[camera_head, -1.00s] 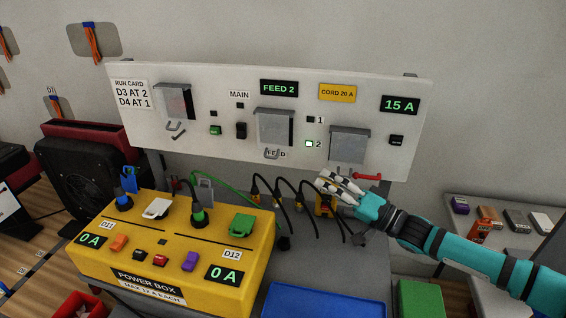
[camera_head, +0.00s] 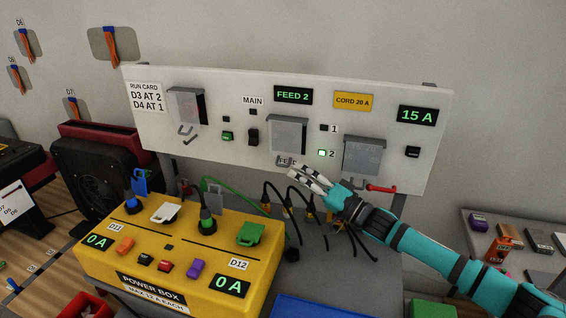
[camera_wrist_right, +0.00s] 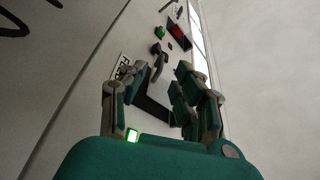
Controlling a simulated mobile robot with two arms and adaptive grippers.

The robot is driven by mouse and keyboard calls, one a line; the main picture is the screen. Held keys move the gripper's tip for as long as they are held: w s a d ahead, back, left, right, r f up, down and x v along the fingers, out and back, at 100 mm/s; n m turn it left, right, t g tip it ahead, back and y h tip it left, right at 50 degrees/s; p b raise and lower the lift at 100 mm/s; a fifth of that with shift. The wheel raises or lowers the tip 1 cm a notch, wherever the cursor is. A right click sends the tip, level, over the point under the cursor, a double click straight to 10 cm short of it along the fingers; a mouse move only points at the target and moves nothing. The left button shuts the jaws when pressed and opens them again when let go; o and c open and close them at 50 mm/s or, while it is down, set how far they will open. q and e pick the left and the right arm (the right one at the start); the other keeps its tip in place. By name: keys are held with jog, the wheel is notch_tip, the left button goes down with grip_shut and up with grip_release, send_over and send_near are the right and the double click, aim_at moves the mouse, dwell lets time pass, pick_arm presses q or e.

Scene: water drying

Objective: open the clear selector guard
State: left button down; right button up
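The clear selector guard (camera_head: 288,135), a grey see-through cover with a dark top edge, hangs down over the middle of the white panel. A hook-like handle shows at its lower edge, beside a partly covered FEED label (camera_head: 284,161). My right gripper (camera_head: 296,174) is just below and in front of that lower edge. In the right wrist view its fingers (camera_wrist_right: 153,100) are apart with nothing held between them; a dark-edged part of the panel shows beyond. I cannot tell whether a fingertip touches the guard. My left gripper is not in view.
Similar covers hang at the panel's left (camera_head: 187,105) and right (camera_head: 362,157). A red lever (camera_head: 381,188) sits below the right one. The yellow power box (camera_head: 190,272) stands in front, with dark cables (camera_head: 290,200) hanging beside my gripper.

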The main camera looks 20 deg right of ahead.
aim_at(282, 166)
jog(key=x, duration=0.5)
jog(key=shift+w+a+r+p, duration=0.15)
jog(key=shift+w+a+p, duration=0.15)
jog(key=shift+p, duration=0.1)
jog(key=shift+c, duration=0.4)
grip_shut()
